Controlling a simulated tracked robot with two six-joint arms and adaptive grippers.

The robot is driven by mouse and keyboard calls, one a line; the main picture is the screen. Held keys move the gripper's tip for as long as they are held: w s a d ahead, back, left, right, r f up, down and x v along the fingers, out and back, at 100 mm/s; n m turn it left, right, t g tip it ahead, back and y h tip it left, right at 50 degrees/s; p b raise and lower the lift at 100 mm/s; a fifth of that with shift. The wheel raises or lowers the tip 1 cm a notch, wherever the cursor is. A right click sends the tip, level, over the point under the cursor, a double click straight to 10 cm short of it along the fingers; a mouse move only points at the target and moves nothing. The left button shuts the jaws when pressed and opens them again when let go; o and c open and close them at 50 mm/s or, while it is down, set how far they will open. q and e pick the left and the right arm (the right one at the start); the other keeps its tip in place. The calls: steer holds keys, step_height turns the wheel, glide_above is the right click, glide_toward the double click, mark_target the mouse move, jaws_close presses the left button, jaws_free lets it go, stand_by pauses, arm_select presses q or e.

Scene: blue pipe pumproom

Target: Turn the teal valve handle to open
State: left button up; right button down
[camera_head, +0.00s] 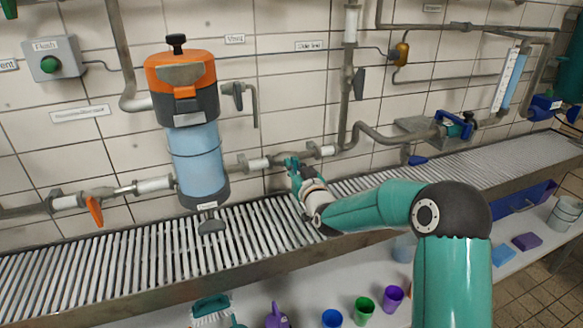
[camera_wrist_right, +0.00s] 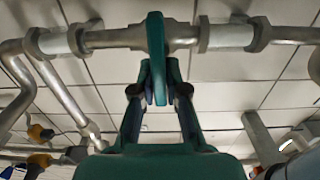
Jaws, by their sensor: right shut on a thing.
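The teal valve handle (camera_wrist_right: 156,50) sits on the horizontal metal pipe (camera_wrist_right: 112,38) in the right wrist view and stands crosswise to that pipe. My right gripper (camera_wrist_right: 156,88) has one finger on each side of the handle's lower part and is shut on it. In the head view the handle (camera_head: 291,162) shows small on the wall pipe, right of the blue filter housing, and my right gripper (camera_head: 303,180) partly covers it. My left gripper is not in view.
The blue filter housing (camera_head: 197,160) with orange top hangs left of the valve. An orange valve handle (camera_head: 94,211) is further left. A ribbed metal trough (camera_head: 138,245) runs below. Purple (camera_head: 393,298) and green (camera_head: 365,309) cups stand on the lower shelf.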

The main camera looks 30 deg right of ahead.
steer(key=shift+w+a+f+n+b, duration=0.1)
steer(key=shift+a+n+b, duration=0.1)
steer(key=shift+n+b, duration=0.7)
steer(key=shift+a+n+b, duration=0.15)
steer(key=shift+n+b, duration=0.55)
steer(key=shift+b, duration=0.3)
steer(key=shift+a+n+b, duration=0.1)
steer(key=shift+n+b, duration=0.65)
steer(key=shift+n, duration=0.15)
steer(key=n, duration=0.1)
steer(key=n+b, duration=0.1)
steer(key=shift+w+a+n, duration=0.1)
steer(key=shift+a+n, duration=0.1)
steer(key=shift+n, duration=0.2)
steer(key=n, duration=0.1)
steer(key=n+b, duration=0.1)
steer(key=n, duration=0.2)
steer(key=shift+a+f+b, duration=0.25)
steer(key=shift+b, duration=0.1)
steer(key=n, duration=0.4)
steer(key=shift+w+a+f, duration=0.1)
steer(key=shift+f, duration=0.15)
steer(key=shift+f+n, duration=0.25)
steer(key=shift+n, duration=0.95)
steer(key=shift+b, duration=0.3)
